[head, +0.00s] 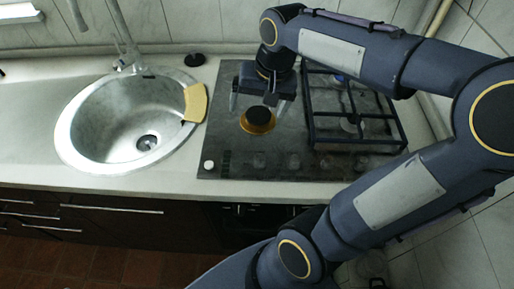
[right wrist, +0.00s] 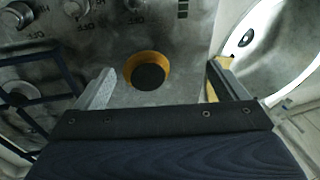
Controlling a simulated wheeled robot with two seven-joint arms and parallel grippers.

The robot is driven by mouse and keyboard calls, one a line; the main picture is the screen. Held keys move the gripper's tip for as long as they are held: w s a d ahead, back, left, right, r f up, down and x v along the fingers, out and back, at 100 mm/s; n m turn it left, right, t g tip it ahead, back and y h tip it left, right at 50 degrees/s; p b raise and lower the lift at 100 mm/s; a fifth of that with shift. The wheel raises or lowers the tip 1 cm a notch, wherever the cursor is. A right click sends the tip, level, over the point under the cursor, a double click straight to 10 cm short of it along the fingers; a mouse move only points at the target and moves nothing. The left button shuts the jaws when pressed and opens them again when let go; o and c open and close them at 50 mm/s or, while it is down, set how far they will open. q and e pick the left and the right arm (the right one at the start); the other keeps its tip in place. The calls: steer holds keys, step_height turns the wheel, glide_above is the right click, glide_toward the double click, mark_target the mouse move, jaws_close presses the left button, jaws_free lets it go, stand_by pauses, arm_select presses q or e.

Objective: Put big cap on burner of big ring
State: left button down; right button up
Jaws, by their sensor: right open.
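A round black cap (head: 259,114) shows on a brass-yellow burner ring (head: 256,127) on the left part of the hob. The cap looks set toward the back of the ring; I cannot tell if it is seated. In the right wrist view, the cap (right wrist: 149,77) covers most of the ring (right wrist: 147,57), with yellow showing mainly on the far side. My right gripper (head: 258,105) points down just above and behind the cap, open, its fingers on either side and apart from it. My left gripper is not in view.
A black grate (head: 350,142) covers the hob's right side. Another black round piece (head: 195,60) lies on the counter behind the sink (head: 80,157). A yellow sponge-like piece (head: 196,102) lies on the sink's right rim. Knobs (head: 260,160) line the hob's front. The left counter is clear.

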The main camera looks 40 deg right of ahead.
steer(key=s+a+f+n+t+y, duration=0.2)
steer(key=s+a+f+n+t, duration=0.1)
steer(key=s+a, duration=0.6)
steer(key=s+f+n, duration=0.1)
steer(key=s+n, duration=0.1)
steer(key=shift+s+a+n+y, duration=0.25)
steer(key=shift+n+y, duration=0.15)
